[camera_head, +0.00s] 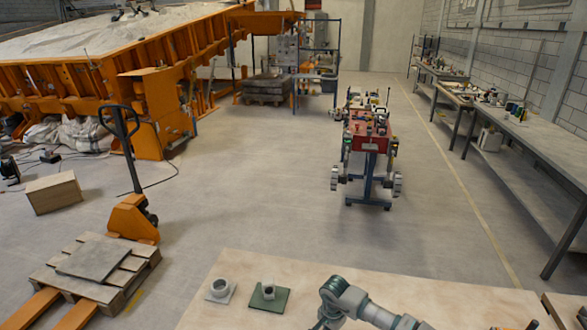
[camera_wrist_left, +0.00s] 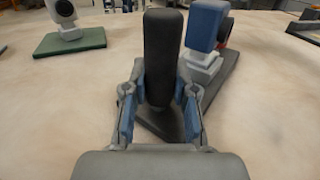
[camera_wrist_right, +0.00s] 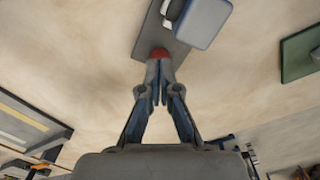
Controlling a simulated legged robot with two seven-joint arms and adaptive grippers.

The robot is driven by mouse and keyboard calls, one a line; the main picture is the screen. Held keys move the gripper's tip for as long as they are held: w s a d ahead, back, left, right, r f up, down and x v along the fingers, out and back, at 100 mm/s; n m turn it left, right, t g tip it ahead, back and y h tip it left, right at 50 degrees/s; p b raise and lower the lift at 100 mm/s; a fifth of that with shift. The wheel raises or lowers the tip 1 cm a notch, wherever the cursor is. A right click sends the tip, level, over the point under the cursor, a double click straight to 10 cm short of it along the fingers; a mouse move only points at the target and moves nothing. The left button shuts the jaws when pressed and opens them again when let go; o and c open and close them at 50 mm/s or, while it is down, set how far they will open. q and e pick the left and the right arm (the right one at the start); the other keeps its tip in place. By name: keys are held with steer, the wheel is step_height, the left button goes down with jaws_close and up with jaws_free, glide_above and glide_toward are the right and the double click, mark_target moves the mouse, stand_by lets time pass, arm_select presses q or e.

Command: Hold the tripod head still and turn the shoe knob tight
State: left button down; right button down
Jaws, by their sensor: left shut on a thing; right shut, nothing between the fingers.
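The tripod head stands on a dark grey plate (camera_wrist_left: 218,84) in the left wrist view, with a blue block (camera_wrist_left: 206,24) on a pale stepped base. A dark upright handle (camera_wrist_left: 163,50) rises at the plate's near end. My left gripper (camera_wrist_left: 160,90) is shut around this handle. In the right wrist view, a red round knob (camera_wrist_right: 160,53) sits at the plate's edge, near the blue block (camera_wrist_right: 203,20). My right gripper (camera_wrist_right: 159,78) is shut and empty, its fingertips at the knob; I cannot tell whether they touch it.
Bare table surrounds the head.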

arm_select(q)
steer(key=c, duration=0.8)
jaws_free()
steer(key=shift+f, duration=0.1)
steer(key=shift+c, duration=0.2)
steer(key=shift+s, duration=0.1)
